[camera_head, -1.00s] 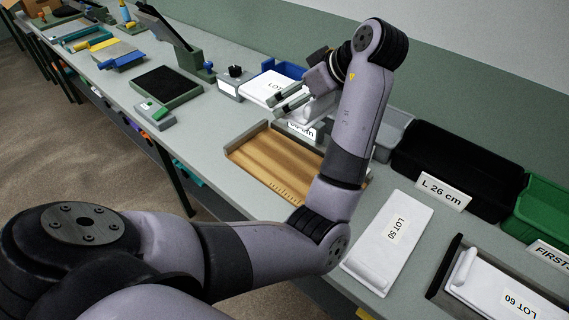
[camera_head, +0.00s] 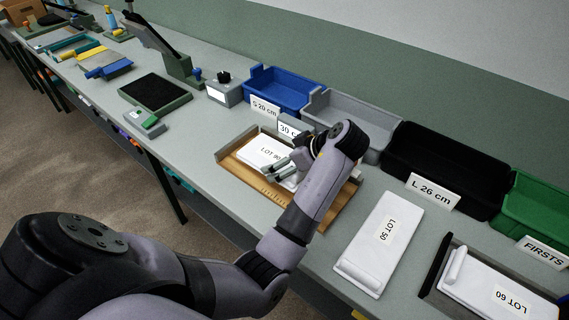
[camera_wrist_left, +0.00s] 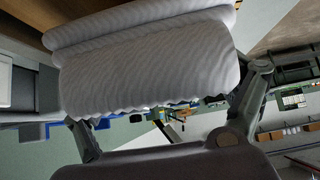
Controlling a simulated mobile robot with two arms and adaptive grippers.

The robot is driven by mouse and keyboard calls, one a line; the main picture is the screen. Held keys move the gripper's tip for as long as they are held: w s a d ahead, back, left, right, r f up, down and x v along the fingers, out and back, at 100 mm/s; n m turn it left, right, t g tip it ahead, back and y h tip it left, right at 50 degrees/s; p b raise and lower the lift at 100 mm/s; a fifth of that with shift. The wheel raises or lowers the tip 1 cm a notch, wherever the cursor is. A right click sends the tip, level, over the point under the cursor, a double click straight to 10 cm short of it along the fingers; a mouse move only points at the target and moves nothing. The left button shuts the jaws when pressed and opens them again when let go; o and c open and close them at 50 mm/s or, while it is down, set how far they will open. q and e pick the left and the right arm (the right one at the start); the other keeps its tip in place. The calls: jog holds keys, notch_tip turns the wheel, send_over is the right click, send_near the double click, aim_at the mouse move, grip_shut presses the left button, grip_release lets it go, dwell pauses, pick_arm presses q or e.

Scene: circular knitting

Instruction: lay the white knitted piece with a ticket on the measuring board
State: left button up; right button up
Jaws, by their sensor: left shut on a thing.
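The white knitted piece with a ticket (camera_head: 261,151), marked LOT and a number I cannot read surely, is over the wooden measuring board (camera_head: 262,188). My left gripper (camera_head: 277,171) is shut on its near right edge. In the left wrist view, the ribbed white piece (camera_wrist_left: 150,62) spans between the gripper's two fingers (camera_wrist_left: 170,115), with a rolled edge at the top. Whether its underside touches the board is hidden. The board has scale marks along its front and a low grey wall behind. My right gripper is not in view.
A white piece marked LOT 50 (camera_head: 378,250) lies right of the board; one marked LOT 60 (camera_head: 490,282) lies in a grey holder. Blue (camera_head: 288,92), grey (camera_head: 352,117), black (camera_head: 440,165) and green (camera_head: 535,203) bins line the back. A dark pad (camera_head: 155,90) stands left.

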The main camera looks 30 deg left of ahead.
pick_arm(q)
jog(key=shift+f, duration=0.95)
jog(key=shift+f, duration=0.2)
jog(key=o, duration=1)
jog(key=shift+o, duration=0.2)
